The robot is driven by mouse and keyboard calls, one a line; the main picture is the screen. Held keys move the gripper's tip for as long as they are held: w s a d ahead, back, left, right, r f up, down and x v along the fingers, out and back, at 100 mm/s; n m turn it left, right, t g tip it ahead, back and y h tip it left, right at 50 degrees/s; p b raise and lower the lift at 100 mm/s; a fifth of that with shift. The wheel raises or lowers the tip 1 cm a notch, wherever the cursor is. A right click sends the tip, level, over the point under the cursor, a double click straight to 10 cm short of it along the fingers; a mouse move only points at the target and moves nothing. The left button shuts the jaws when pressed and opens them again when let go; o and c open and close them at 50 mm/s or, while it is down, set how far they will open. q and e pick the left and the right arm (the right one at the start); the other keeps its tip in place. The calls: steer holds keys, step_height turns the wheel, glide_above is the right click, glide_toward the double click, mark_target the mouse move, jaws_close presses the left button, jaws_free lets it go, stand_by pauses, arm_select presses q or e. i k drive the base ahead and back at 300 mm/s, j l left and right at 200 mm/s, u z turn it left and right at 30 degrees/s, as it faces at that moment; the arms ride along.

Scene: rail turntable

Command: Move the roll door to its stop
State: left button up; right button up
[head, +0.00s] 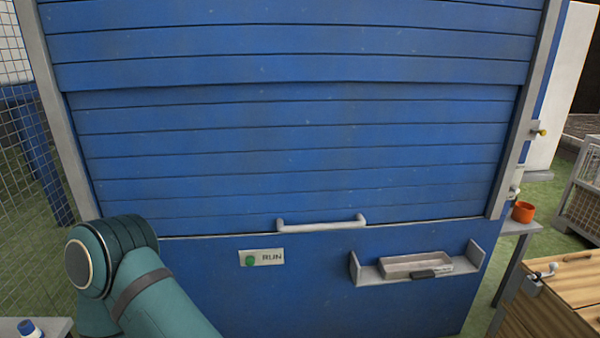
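The blue slatted roll door (300,155) fills the middle of the head view, between two grey side rails. Its lower edge meets the blue panel (330,270) below, so no opening shows there. A pale bar handle (322,226) is fixed at the door's bottom edge. My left arm's teal links show at the lower left, in front of the panel's left side. Neither of my grippers is in view, and nothing is seen touching the handle.
A RUN sign with a green button (250,261) and a shelf holding a tray (415,265) are on the panel. Right are an orange cup (523,212) and a wooden crate (565,300). A wire mesh fence (25,150) stands left.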

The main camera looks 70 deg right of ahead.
mark_target(285, 158)
steer(key=z, duration=2.5)
